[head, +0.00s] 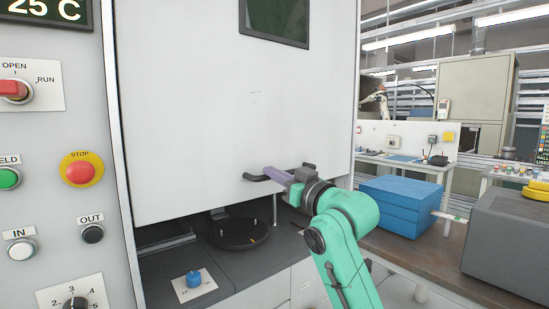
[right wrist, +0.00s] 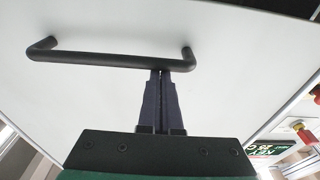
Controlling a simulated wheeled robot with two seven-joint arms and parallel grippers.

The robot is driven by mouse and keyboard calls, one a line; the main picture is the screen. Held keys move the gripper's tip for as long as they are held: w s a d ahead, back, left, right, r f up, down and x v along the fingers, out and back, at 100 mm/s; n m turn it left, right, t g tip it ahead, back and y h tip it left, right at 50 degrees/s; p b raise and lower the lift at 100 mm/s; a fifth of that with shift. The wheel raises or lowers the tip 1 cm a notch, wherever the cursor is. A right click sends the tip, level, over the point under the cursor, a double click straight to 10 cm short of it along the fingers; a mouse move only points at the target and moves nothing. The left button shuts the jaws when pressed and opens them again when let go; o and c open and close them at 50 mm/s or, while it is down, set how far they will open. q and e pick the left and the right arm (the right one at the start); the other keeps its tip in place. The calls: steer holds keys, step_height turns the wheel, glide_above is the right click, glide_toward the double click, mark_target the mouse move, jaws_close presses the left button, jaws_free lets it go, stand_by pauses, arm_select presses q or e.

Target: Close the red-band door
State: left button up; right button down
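The door is a large pale panel (head: 215,110) with a dark window (head: 275,20) near its top. No red band shows on it. Its lower edge hangs above the worktop, leaving an opening below. A black bar handle (head: 256,178) is low on the panel and also shows in the right wrist view (right wrist: 110,59). My right gripper (head: 268,173) is at this handle. In the right wrist view its two fingers (right wrist: 161,75) are together, with tips at the bar's right part; I cannot tell whether they touch it. My left gripper is not in view.
A dark round fixture (head: 238,235) with pins stands in the opening below the door. A blue knob (head: 193,278) sits on the worktop in front. A control panel (head: 50,130) with buttons is at left. Blue boxes (head: 402,200) and a grey box (head: 510,240) stand at right.

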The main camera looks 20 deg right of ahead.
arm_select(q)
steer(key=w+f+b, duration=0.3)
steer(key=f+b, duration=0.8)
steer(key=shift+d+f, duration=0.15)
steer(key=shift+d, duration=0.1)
arm_select(e)
step_height(320, 180, down, 24)
steer(key=shift+f, duration=0.2)
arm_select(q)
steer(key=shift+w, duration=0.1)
arm_select(e)
steer(key=shift+w, duration=0.15)
